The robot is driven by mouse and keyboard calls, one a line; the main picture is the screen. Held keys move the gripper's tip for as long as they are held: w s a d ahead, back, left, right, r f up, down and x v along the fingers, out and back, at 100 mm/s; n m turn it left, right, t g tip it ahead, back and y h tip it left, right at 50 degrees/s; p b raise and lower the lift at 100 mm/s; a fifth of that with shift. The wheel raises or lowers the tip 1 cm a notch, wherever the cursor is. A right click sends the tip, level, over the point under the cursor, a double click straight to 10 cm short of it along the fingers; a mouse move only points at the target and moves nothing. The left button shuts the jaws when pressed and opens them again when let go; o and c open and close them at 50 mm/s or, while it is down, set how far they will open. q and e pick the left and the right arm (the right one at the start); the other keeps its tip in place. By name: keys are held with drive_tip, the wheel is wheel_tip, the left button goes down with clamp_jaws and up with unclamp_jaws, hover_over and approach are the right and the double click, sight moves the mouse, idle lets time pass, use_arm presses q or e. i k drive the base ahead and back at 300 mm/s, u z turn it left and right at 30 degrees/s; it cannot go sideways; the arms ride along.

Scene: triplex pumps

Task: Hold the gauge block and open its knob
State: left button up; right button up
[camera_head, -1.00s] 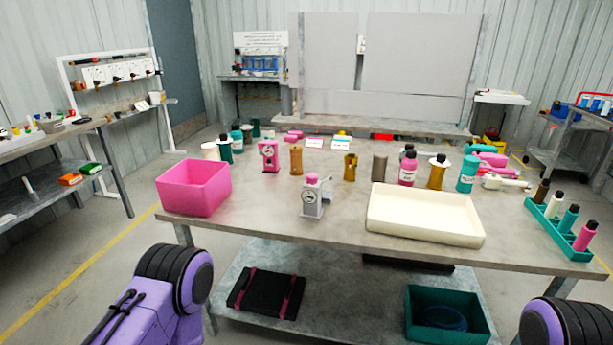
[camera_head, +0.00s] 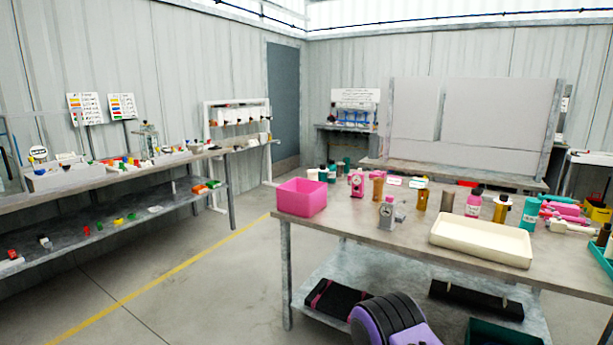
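A grey gauge block (camera_head: 387,213) with a round dial on its face and a small knob or lever on top stands upright near the front edge of the table (camera_head: 352,220). A similar pink gauge block (camera_head: 357,184) stands behind it to the left. Whether the knob is open or shut is too small to tell. Neither gripper is in view. Only a purple and black part of my own arm shows at the bottom, below the table edge, apart from both blocks.
A pink bin (camera_head: 302,197) stands at the table's left corner. A cream tray (camera_head: 482,241) lies right of the grey block. Several bottles stand behind. A long workbench (camera_head: 120,180) runs along the left wall. Open floor (camera_head: 200,290) lies between the bench and table.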

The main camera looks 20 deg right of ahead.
sight(389, 198)
drive_tip(key=u, duration=0.25)
drive_tip(key=i, duration=1.85)
drive_tip(key=z, duration=1.55)
drive_tip(key=i, duration=0.8)
drive_tip(key=z, duration=0.9)
